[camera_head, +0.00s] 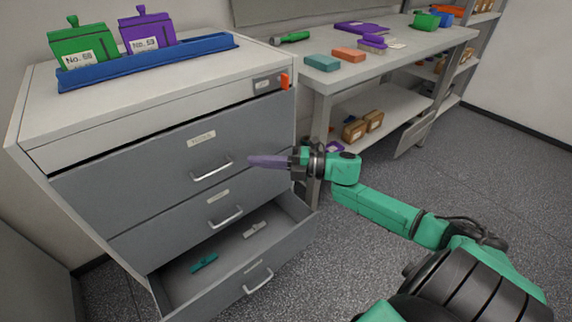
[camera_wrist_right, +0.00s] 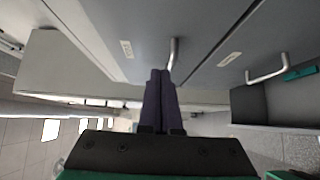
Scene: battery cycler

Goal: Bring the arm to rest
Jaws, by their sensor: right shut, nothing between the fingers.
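My right arm reaches in from the lower right of the head view. Its gripper (camera_head: 254,161) points left, in front of the cabinet's top drawer and close to that drawer's handle (camera_head: 212,169). The two long dark purple fingers lie together with nothing between them. In the right wrist view the shut fingers (camera_wrist_right: 160,78) point at the grey drawer fronts, with a handle (camera_wrist_right: 173,53) just beyond their tips. I cannot tell whether they touch it. My left gripper is in neither view.
The grey cabinet's bottom drawer (camera_head: 283,240) stands open, with a teal piece (camera_head: 204,262) and a pale piece (camera_head: 255,229) inside. A blue rack (camera_head: 150,62) holds green and purple blocks on top. A bench (camera_head: 330,82) with small items stands right. The floor at right is clear.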

